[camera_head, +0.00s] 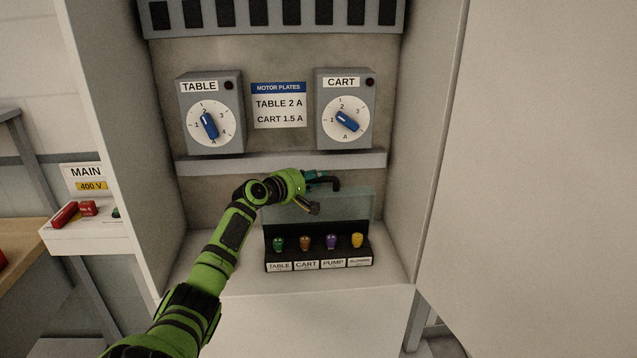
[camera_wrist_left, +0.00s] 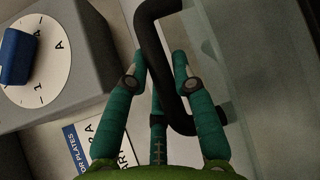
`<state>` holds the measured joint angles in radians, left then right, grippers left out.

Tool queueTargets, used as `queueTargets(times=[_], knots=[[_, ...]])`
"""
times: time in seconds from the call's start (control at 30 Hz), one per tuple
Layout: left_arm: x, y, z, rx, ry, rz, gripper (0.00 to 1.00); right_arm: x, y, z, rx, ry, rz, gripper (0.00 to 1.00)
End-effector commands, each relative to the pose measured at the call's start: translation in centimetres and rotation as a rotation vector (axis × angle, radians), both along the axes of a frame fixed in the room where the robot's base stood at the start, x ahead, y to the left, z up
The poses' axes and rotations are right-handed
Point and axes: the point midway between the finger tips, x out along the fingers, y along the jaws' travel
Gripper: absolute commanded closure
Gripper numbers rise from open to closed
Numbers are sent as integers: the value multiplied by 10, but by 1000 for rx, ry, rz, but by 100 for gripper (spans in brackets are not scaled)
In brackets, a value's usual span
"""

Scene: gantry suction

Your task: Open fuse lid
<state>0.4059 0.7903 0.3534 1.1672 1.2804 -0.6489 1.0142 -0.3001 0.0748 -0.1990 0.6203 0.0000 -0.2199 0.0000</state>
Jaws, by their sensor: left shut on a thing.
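The fuse box (camera_head: 318,255) is black and stands on the cabinet floor in the head view. Its clear lid (camera_head: 352,207) stands raised at the back of the box, and the fuses below are uncovered. The lid also shows at the right of the left wrist view (camera_wrist_left: 262,70). A black bar handle (camera_head: 333,184) is on the lid. My left gripper (camera_head: 318,192) is shut on this handle; in the left wrist view its teal fingers (camera_wrist_left: 160,75) lie on either side of the black bar (camera_wrist_left: 150,45). My right gripper is not in view.
Green, brown, purple and yellow fuses sit in the box. The TABLE dial box (camera_head: 211,112) and CART dial box (camera_head: 346,110) hang above a grey ledge (camera_head: 285,162). Cabinet walls close in both sides. The MAIN switch panel (camera_head: 85,240) is outside at left.

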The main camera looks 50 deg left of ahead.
Motion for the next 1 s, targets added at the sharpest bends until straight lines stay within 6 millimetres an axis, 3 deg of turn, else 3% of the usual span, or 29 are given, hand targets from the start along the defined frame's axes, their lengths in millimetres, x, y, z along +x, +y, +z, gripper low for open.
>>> queueTargets(times=[0.3, 0.33, 0.37, 0.77, 1.0], knots=[[1, -1, 2, 3, -1, -4, 100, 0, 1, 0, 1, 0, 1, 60], [1, -1, 2, 5, -1, -4, 67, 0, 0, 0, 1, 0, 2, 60], [0, -1, 1, 5, -1, -4, 62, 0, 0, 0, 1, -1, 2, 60], [-2, -1, -1, 1, 3, -2, 62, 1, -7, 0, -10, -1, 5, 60], [-27, -4, 3, 7, 7, -3, 62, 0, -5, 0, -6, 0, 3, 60]])
